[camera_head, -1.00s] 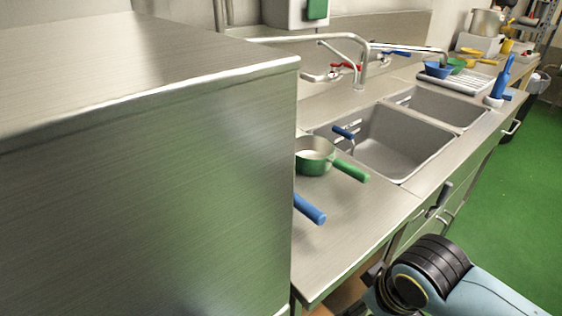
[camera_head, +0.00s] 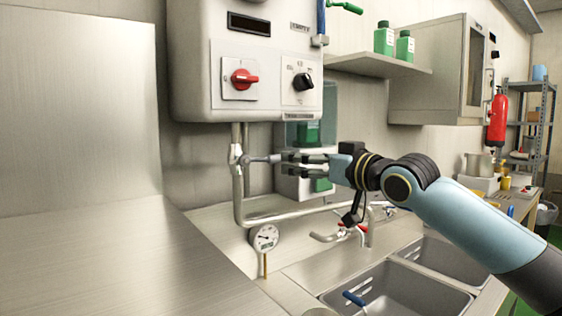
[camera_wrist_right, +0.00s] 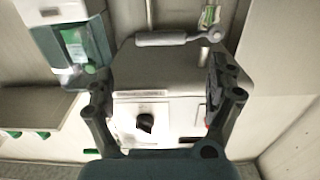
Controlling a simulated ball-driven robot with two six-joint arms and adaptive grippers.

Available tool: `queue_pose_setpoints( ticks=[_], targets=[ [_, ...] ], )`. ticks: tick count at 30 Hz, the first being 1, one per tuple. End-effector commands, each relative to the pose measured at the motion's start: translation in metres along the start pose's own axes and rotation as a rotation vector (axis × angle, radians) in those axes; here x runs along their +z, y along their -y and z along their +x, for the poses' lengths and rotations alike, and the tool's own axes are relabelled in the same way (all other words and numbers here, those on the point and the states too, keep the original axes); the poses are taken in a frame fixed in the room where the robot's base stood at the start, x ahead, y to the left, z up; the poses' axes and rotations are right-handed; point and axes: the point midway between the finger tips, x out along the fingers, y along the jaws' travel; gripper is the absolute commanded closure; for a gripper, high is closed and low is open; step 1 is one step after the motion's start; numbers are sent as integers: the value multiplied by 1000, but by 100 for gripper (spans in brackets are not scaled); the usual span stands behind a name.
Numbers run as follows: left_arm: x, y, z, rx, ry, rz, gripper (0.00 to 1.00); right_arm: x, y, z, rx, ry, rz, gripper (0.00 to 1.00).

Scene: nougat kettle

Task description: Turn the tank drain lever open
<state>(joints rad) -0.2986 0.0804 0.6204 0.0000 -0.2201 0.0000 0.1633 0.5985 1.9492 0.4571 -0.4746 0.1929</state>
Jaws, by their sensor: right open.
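The tank (camera_head: 245,70) is a white wall box with a red switch and a black knob. Its drain lever (camera_head: 262,159) is a grey bar pointing right, roughly level, from the valve on the pipe under the tank. My right gripper (camera_head: 298,160) is at the lever's free end, coming from the right. In the right wrist view the fingers (camera_wrist_right: 158,75) are apart with nothing clamped, and the lever's grey handle (camera_wrist_right: 160,38) lies crosswise ahead of them. Whether a finger touches the lever is unclear. My left gripper is not in view.
The pipe (camera_head: 290,212) runs down and right, with a round gauge (camera_head: 264,238) below the valve. A green-windowed dispenser (camera_head: 306,132) hangs behind my gripper. A shelf (camera_head: 375,64) with green bottles is above my arm. The sink (camera_head: 400,288) with red-handled taps lies below.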

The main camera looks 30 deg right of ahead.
Motion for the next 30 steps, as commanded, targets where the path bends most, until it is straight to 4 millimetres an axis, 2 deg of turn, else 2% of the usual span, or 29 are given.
queue_pose_setpoints(
  ticks=[9,15,20,27,30],
  targets=[
    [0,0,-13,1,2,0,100,-2,1,61,0,1,6,11],
    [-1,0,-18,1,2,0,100,0,2,90,-1,2,3,11],
    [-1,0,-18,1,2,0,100,1,2,99,-2,3,0,11],
    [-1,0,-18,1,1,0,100,2,2,99,-2,4,-1,11],
    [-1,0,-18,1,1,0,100,2,2,99,-2,4,-1,22]
  ],
)
